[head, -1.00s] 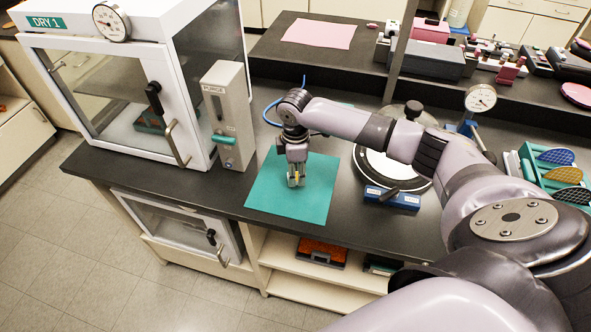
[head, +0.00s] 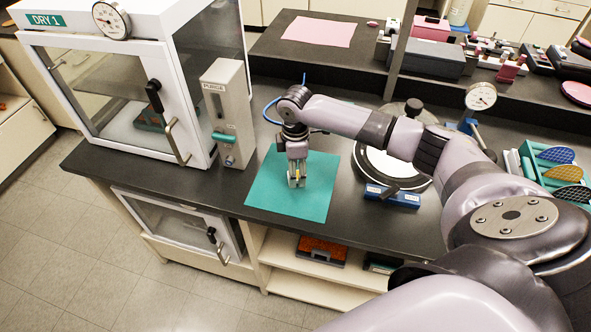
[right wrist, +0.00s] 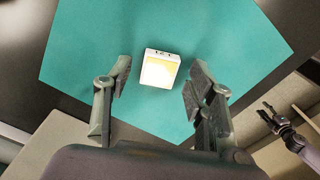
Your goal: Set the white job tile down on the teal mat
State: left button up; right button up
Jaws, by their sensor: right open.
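The white job tile (right wrist: 160,68), with a pale yellow face, shows between the fingers in the right wrist view, over the mat. In the head view the tile is mostly hidden by the gripper. My left gripper is not in the head view.
The white DRY 1 cabinet (head: 120,80) and a grey purge unit (head: 228,110) stand left of the mat. A round white plate with a blue block (head: 392,196) stands close on its right. The mat is otherwise clear.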

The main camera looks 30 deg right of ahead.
notch_tip(320, 180, up, 12)
jog(key=b, duration=0.2)
jog(key=shift+f, duration=0.15)
